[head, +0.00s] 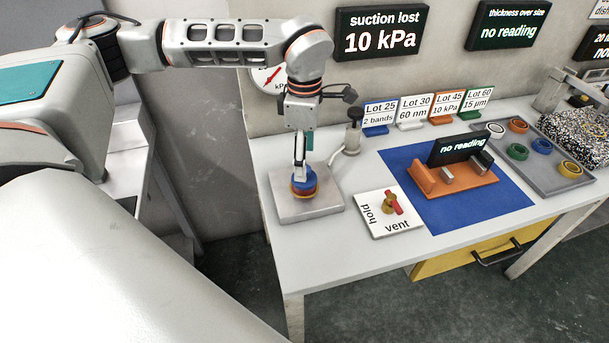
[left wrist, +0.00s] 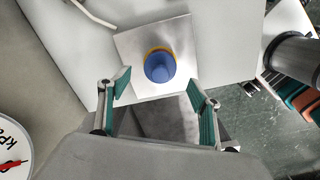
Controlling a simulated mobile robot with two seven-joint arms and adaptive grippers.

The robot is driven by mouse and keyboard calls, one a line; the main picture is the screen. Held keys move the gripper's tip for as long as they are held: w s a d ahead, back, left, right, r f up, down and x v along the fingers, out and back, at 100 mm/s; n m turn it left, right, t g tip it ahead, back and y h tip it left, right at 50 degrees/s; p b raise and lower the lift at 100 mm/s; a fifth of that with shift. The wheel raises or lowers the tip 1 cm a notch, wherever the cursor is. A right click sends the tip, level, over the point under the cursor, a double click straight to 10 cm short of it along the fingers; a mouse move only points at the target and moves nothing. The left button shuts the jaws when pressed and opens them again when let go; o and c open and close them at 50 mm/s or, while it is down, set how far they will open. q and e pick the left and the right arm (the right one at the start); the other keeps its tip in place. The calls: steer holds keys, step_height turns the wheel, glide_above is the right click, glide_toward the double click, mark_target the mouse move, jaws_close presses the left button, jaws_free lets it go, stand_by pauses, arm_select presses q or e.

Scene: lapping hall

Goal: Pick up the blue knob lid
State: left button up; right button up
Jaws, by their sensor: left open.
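The blue knob lid (head: 304,184) sits on a round orange-yellow piece on a grey square plate (head: 322,208) at the left end of the table. In the left wrist view the blue knob lid (left wrist: 160,67) is seen from above, with an orange-yellow rim showing behind it. My left gripper (head: 301,170) points down over the lid, its near finger hiding part of it. In the left wrist view my left gripper (left wrist: 158,82) is open, with the lid between the fingertips in the picture. I cannot tell whether they touch it. My right gripper is not in view.
A hold/vent valve board (head: 375,223) lies right of the plate. An orange stand (head: 472,188) with a "no reading" display is on a blue mat (head: 425,218). A black-topped post (head: 353,130) stands behind. A grey tray (head: 545,180) holds several rings.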

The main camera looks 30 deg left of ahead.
mark_target(311, 182)
arm_select(q)
step_height(311, 182, down, 4)
steer(key=shift+s+r, duration=0.1)
steer(key=shift+f, duration=0.4)
steer(key=c, duration=1.4)
steer(key=shift+r, duration=0.1)
steer(key=shift+c, duration=0.2)
steer(key=shift+r, duration=0.15)
